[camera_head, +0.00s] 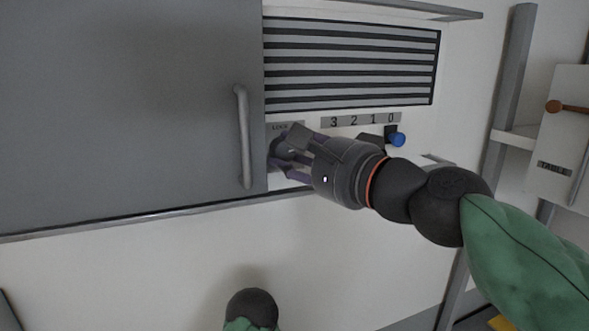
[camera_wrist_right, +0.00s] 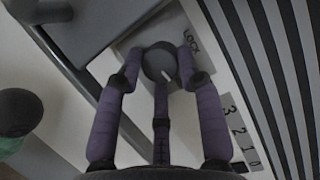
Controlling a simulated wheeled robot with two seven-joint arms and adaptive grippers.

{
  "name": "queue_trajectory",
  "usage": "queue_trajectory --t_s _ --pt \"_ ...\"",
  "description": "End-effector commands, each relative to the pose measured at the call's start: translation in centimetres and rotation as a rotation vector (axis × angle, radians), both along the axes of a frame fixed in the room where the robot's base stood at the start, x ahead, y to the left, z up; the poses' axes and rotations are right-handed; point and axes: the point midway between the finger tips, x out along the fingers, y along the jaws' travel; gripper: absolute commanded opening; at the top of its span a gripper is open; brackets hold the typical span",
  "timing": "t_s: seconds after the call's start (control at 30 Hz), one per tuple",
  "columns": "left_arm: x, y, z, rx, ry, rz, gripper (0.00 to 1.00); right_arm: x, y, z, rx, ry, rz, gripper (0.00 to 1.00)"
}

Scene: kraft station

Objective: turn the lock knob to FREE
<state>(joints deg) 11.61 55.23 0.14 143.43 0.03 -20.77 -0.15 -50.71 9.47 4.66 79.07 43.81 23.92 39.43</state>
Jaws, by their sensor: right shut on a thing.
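The lock knob (camera_wrist_right: 158,60) is a round dark grey knob with a short white mark, on a light plate labelled LOCK (camera_wrist_right: 192,41). In the right wrist view the white mark points to the lower right, not at the word LOCK. My right gripper (camera_wrist_right: 163,74) has its purple fingers closed around the knob. In the head view the right gripper (camera_head: 281,156) reaches in from the right and mostly hides the knob. The LOCK label (camera_head: 280,128) shows just above it. No FREE label is readable. My left gripper is out of view.
A grey door with a vertical handle (camera_head: 243,135) stands close left of the fingers. A striped vent (camera_head: 350,62) is above. A 3 2 1 0 scale (camera_head: 361,121) and a blue knob (camera_head: 397,139) are to the right.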

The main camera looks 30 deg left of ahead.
Motion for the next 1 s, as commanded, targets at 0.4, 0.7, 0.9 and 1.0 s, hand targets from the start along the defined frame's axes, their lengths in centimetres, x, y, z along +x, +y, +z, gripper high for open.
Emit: queue_trajectory --t_s 0.4,0.7,0.9,1.0 --pt "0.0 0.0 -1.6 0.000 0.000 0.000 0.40 0.0 -0.2 0.3 0.100 0.104 -0.004 0.05" --pt "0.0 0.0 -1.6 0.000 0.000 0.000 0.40 0.0 -0.2 0.4 0.108 0.112 -0.005 0.05" --pt "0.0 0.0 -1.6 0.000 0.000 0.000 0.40 0.0 -0.2 0.5 0.109 0.111 -0.005 0.49" --pt "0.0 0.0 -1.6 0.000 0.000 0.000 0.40 0.0 -0.2 0.3 0.106 0.112 -0.004 0.59"
